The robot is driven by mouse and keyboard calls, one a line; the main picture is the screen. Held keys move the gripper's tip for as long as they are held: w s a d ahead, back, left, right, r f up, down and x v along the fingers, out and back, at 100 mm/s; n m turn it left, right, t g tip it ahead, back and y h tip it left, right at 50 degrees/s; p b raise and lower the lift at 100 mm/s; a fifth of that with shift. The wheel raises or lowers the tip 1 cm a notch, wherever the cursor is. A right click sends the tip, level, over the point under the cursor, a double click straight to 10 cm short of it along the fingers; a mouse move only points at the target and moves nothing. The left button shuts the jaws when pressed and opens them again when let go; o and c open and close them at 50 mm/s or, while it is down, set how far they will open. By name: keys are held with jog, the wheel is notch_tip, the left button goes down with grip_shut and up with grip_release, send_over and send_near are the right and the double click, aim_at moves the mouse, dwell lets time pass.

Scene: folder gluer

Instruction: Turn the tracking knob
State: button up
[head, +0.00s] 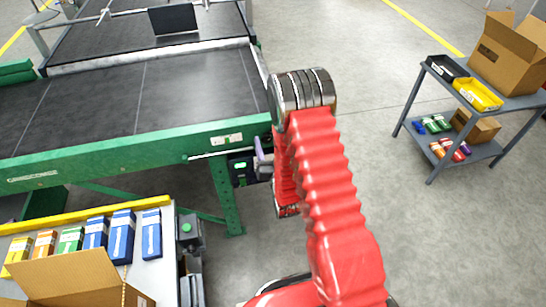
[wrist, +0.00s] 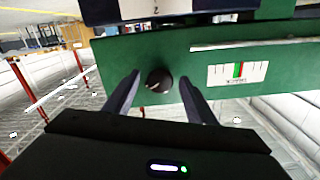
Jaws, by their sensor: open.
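The tracking knob (wrist: 159,80) is a small black round knob with a light pointer mark, set on the green side rail (wrist: 120,57) of the conveyor in the wrist view. My gripper (wrist: 160,88) is open, with one dark finger on each side of the knob and gaps showing between them in the picture. I cannot tell how far the fingertips are from the rail. A white scale with a green band and a red mark (wrist: 238,74) is right of the knob. In the head view my red arm hides the knob; part of my gripper (head: 262,160) shows beside the conveyor's end.
The black conveyor belt (head: 195,85) fills the left of the head view. A shelf with several coloured boxes (head: 150,236) stands at lower left. A grey cart (head: 500,102) with a carton and bins stands at right. The floor between is clear.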

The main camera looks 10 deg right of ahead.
jog(key=s, duration=1.3)
jog(key=shift+s, duration=0.2)
jog(key=shift+f, duration=0.15)
